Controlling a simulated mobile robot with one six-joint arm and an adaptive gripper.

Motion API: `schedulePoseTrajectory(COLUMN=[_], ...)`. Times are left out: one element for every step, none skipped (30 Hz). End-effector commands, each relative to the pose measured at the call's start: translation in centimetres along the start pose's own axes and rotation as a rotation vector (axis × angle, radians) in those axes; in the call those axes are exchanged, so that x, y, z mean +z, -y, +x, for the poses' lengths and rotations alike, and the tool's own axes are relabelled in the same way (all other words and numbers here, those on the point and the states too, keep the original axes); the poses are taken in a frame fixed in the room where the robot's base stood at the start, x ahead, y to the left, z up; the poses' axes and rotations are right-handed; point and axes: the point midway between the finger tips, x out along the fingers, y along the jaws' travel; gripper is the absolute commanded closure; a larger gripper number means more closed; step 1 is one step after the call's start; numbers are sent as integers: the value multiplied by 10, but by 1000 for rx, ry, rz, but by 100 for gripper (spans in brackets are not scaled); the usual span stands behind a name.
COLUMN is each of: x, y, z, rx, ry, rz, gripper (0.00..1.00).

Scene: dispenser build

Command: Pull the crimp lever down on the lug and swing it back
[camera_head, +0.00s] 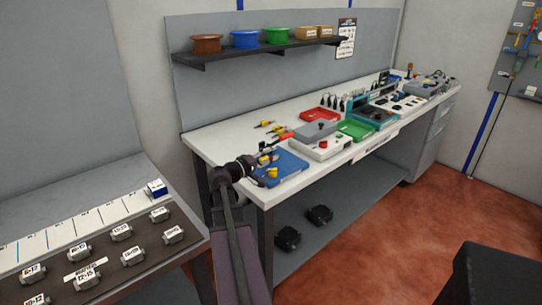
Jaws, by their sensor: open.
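My gripper (260,170) is over the left front part of the workbench (225,146), at the blue tray or base (291,167). It is open. Small yellow parts sit close around the fingers, too small to make out, and I cannot tell whether the fingers touch them. I cannot pick out the crimp lever or the lug for certain; my arm and gripper hide part of the blue base.
A red tray (320,115) and a green tray (357,130) lie farther along the bench. Yellow-and-red hand tools (272,128) lie behind my gripper. A shelf (250,51) with coloured bins hangs above. A side table (70,179) with labelled grey blocks stands at the left.

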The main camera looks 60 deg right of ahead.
Motion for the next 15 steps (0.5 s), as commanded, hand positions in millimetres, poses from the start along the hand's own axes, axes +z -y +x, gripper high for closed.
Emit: schedulePoseTrajectory(x=[0,0,0,0,0,0,0,0,0,0,0,0,0,0,-1], y=[0,0,0,0,0,0,0,0,0,0,0,0,-1,-1,-2], z=[-1,-2,-2,-2,-2,-2,-2,-2,-2,-2,-2,-2,-2,-1,-1], rx=[0,0,0,0,0,0,0,0,0,0,0,0,-1,-2,-4], ry=[0,0,0,1,1,1,1,1,1,1,1,1,2,2,4], rz=[0,0,0,0,0,0,0,0,0,0,0,1,1,3,7], gripper=[38,38,38,38,38,38,38,38,38,38,47,58,67,76,88])
